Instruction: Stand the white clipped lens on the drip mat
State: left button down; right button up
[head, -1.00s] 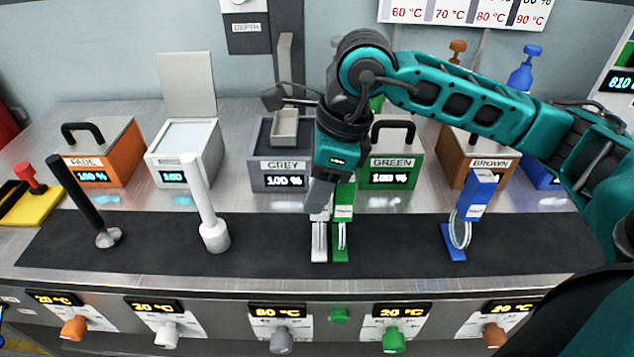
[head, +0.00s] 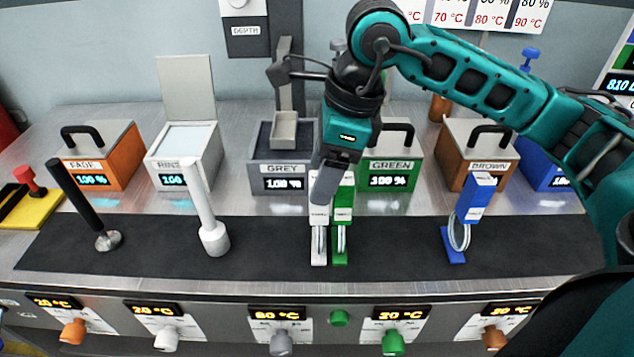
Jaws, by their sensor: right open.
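The white clipped lens (head: 318,240) stands upright on the dark drip mat (head: 385,243), close beside the green clipped lens (head: 341,235). The white lens's upper part is just under the fingers of my right gripper (head: 324,186). The gripper points down from above, open, with its fingers at the top of the white clip. It partly hides the tops of the white and green clips. I cannot tell if the fingers touch the white clip. The left gripper is not in view.
A blue clipped lens (head: 463,220) stands at the mat's right. A white plunger (head: 210,225) and a black-handled one (head: 95,222) stand at its left. Behind are the fade (head: 115,165), white (head: 190,150), grey (head: 265,176), green (head: 405,160) and brown (head: 470,155) boxes.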

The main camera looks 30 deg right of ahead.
jog(key=v, duration=0.8)
jog(key=shift+r, duration=0.1)
jog(key=shift+s, duration=0.1)
